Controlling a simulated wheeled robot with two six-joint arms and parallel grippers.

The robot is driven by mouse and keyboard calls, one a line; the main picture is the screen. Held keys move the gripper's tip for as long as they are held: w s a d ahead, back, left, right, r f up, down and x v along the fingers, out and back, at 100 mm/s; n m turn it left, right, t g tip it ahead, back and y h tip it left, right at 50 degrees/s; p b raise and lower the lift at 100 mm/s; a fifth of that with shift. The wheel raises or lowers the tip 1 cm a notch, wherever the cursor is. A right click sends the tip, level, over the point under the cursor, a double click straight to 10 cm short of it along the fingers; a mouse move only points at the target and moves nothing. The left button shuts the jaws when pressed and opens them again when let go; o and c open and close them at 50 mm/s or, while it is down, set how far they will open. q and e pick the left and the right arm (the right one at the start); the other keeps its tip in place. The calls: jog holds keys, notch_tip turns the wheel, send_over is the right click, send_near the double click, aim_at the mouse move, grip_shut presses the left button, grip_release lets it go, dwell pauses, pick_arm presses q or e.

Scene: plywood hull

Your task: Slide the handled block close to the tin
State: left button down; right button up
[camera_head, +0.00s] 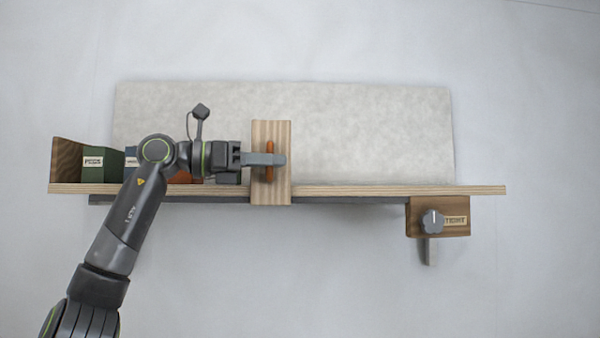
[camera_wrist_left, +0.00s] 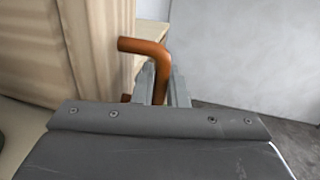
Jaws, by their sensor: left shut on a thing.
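The handled block (camera_head: 271,134) is a tall pale striped wooden block on the narrow shelf, with an orange-brown bar handle (camera_head: 269,174) on its front. My left gripper (camera_head: 268,160) reaches in from the left and is shut on the handle. In the left wrist view the bent handle (camera_wrist_left: 145,47) rises between the fingers (camera_wrist_left: 160,85), with the block (camera_wrist_left: 100,40) to its left. Left of the block, partly behind my arm, stand a green container (camera_head: 104,162), a blue one (camera_head: 131,158) and a reddish-orange thing (camera_head: 184,179). I cannot tell which is the tin.
A dark wooden end piece (camera_head: 66,160) closes the shelf's left end. The shelf (camera_head: 400,190) is bare to the right of the block. A brown box with a grey knob (camera_head: 432,221) hangs under its right end. A pale panel (camera_head: 370,130) lies behind.

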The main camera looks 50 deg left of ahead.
pick_arm(q)
jog(key=shift+v, duration=0.85)
jog(key=shift+w+a, duration=0.1)
jog(key=shift+a, duration=0.1)
jog(key=c, duration=1.5)
grip_release()
jog(key=shift+c, duration=0.2)
jog(key=b+v, duration=0.2)
jog(key=v, duration=1.5)
jog(key=shift+s+b, duration=0.25)
jog(key=shift+b, duration=0.15)
